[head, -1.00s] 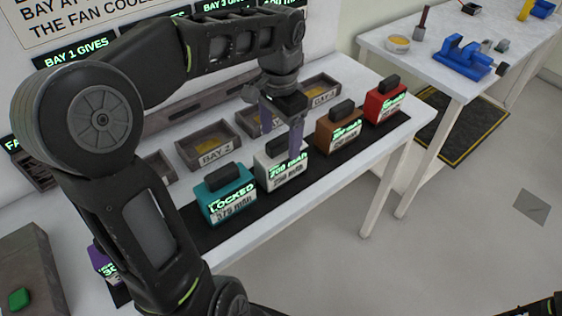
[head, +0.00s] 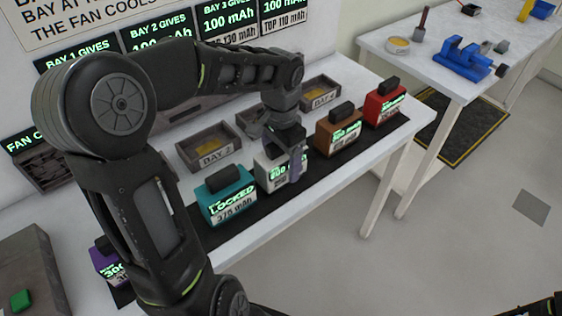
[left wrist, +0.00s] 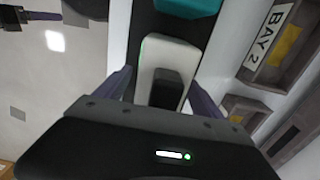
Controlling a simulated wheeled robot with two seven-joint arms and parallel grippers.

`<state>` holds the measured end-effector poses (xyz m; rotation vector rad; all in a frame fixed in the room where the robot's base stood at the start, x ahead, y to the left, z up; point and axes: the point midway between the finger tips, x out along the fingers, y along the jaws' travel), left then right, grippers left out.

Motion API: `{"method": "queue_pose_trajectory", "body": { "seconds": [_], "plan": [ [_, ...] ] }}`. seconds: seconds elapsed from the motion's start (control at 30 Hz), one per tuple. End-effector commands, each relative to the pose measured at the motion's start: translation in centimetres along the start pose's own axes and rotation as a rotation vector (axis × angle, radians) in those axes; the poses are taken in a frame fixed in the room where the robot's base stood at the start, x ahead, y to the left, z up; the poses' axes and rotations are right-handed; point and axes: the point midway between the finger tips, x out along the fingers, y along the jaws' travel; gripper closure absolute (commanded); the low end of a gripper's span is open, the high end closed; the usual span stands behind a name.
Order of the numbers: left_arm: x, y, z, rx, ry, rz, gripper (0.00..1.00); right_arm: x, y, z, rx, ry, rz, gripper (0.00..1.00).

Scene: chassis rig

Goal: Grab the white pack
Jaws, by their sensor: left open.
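The white pack (head: 269,178) stands on the dark strip along the table's front, between the teal pack and the brown pack. It has a green-lit display and a black handle. My left gripper (head: 284,163) is over it and partly hides it, with one purple finger in front of its face. In the left wrist view, the white pack (left wrist: 178,53) and its black handle lie between the two open purple fingers of my left gripper (left wrist: 162,90). I cannot tell whether the fingers touch it.
The teal pack (head: 225,197) stands close on the left, and the brown pack (head: 337,135) and red pack (head: 384,104) on the right. A purple pack (head: 106,263) is at the lower left. Open bay trays (head: 208,146) line the back. A side table (head: 455,80) holds a blue vise.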

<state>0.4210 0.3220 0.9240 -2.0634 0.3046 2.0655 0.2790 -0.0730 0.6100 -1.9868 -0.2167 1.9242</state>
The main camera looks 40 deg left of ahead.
Motion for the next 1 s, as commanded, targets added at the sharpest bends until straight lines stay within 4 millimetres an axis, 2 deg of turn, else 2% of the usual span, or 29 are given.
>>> {"method": "queue_pose_trajectory", "body": {
  "seconds": [0.57, 1.0],
  "plan": [
    [0.04, 0.00, -0.02, 0.000, 0.001, -0.001, 0.22, 0.01, 0.01, 0.00, 0.000, 0.000, 0.000, 0.26],
    [0.04, 0.01, -0.02, 0.000, 0.000, 0.000, 0.57, 0.01, 0.00, 0.00, 0.000, 0.000, 0.000, 0.26]
  ]
}}
